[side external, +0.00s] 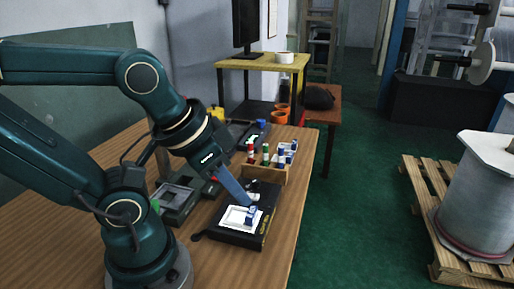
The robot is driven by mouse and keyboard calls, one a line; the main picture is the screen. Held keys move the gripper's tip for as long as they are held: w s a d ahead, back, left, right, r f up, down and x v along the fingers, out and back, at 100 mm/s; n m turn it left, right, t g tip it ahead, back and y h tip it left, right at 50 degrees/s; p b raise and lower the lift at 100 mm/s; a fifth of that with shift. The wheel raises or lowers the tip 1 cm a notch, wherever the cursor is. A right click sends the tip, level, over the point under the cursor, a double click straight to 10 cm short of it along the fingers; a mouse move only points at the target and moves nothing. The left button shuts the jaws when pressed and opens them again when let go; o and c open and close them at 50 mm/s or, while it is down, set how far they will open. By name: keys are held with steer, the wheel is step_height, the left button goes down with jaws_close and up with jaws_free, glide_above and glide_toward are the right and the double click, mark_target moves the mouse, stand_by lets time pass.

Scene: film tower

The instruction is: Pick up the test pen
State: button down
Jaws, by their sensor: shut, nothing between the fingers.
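My gripper (246,203) reaches down from the upper left, its long blue-grey fingers closed together with nothing visible between them. Its tip is just above or at a small blue piece (251,214) on a white frame (233,217). The frame lies on a black flat case (237,236) near the table's right edge. I cannot tell whether the tip touches the blue piece. I cannot make out the test pen for certain. A small dark and white item (254,186) stands just behind the tip, too small to identify.
Orange cups (281,115), a monitor (246,25) and a yellow-topped stand (262,62) are farther back. The wooden table (225,264) is clear in front.

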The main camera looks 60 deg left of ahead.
stand_by(0.3)
steer(key=c, duration=1)
jaws_free()
steer(key=shift+c, duration=0.2)
